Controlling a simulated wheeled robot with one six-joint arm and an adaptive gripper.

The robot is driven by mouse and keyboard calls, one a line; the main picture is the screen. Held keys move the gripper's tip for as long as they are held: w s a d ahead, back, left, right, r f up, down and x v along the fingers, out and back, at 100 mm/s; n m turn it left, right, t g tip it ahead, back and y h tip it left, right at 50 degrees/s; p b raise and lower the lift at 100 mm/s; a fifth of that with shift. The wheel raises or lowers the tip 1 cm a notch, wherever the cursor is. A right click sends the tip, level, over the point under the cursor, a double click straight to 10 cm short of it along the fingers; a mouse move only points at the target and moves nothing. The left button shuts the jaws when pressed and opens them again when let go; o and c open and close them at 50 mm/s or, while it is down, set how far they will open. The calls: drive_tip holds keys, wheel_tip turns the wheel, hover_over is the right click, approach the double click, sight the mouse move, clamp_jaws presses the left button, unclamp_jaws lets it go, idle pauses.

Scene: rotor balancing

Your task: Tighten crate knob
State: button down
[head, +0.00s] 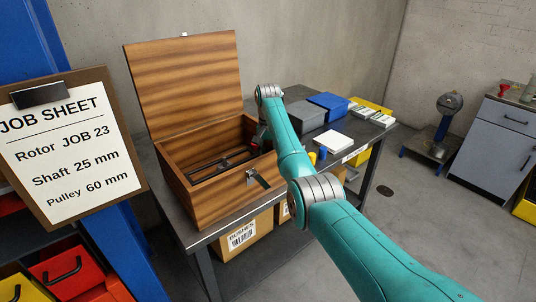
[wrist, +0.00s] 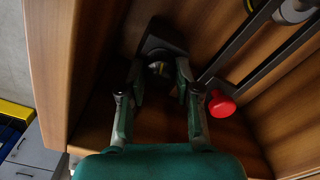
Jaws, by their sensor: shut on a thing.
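The wooden crate (head: 215,200) stands open on the bench in the head view, its lid (head: 185,85) raised at the back. The wrist view looks down into it. My gripper (wrist: 160,72) reaches inside, its two fingers on either side of a small dark round knob (wrist: 158,67) at a dark bracket (wrist: 160,40), and is shut on it. The fingers partly hide the knob, and how tight it sits cannot be seen. A red knob (wrist: 222,105) by dark rails (wrist: 240,50) is to the right of the fingers, apart from them. In the head view my arm hides the gripper's tips.
The crate's wooden wall (wrist: 55,70) is close on the left of my gripper in the wrist view. A latch (head: 256,178) hangs on the crate's front. Grey (head: 305,116) and blue (head: 328,106) boxes stand right of the crate. A job sheet (head: 68,150) hangs at left.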

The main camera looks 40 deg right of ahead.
drive_tip(key=shift+m, duration=1.9)
drive_tip(key=c, duration=0.8)
unclamp_jaws()
drive_tip(key=shift+r, duration=0.1)
wheel_tip(320, 180, up, 7)
drive_tip(key=shift+r, duration=0.15)
